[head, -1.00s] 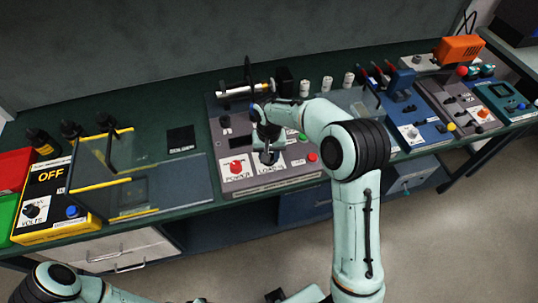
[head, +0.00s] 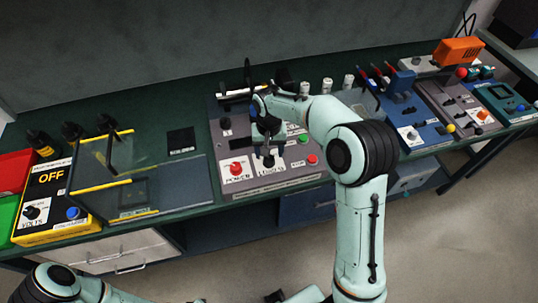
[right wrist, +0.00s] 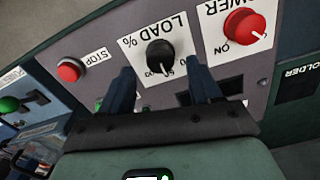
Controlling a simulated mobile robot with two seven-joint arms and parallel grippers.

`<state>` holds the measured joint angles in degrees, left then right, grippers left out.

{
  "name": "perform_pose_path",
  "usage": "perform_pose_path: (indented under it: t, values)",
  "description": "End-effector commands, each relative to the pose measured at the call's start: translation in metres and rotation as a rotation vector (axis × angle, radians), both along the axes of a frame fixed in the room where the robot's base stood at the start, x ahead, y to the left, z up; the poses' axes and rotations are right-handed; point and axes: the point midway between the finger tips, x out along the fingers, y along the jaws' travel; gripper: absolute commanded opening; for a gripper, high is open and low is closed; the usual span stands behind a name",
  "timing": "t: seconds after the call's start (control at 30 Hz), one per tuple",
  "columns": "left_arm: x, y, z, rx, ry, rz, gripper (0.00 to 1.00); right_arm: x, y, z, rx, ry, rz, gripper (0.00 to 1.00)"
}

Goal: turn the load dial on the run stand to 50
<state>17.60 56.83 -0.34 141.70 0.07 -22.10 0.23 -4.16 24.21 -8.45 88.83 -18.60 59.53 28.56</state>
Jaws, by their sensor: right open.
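The run stand (head: 225,150) is a grey panel on the bench. Its black load dial (head: 268,161) sits on a white "LOAD %" label right of the red power knob (head: 236,168). In the right wrist view the dial (right wrist: 160,56) appears upside down, its white pointer line toward the lower edge of the picture; the small scale figures are too blurred to read surely. My right gripper (head: 267,143) is at the dial, fingers open. In the wrist view the fingers (right wrist: 162,88) stand apart with the dial beyond and between their tips. My left gripper is out of view.
A yellow "OFF" supply box (head: 52,200) and a clear guarded tray (head: 140,180) stand left. A blue stand (head: 420,130) is right. White cylinders (head: 327,85) stand behind.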

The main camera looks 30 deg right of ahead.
Motion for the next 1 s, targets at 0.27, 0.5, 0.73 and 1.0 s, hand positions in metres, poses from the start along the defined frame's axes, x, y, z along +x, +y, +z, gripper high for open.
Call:
perform_pose_path:
  t: [0.27, 0.5, 0.73, 1.0]
  values:
    - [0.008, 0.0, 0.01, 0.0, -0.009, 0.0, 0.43, 0.002, 0.0, 0.067, 0.0, -0.007, 0.0, 0.63]
    - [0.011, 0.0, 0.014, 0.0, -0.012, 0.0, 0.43, 0.001, 0.0, 0.094, 0.001, -0.004, 0.0, 0.63]
    - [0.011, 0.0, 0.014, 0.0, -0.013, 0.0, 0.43, 0.0, 0.0, 0.097, 0.0, -0.001, 0.0, 0.63]
    - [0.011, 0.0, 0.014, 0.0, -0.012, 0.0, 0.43, 0.0, 0.0, 0.097, 0.0, -0.001, 0.0, 0.63]
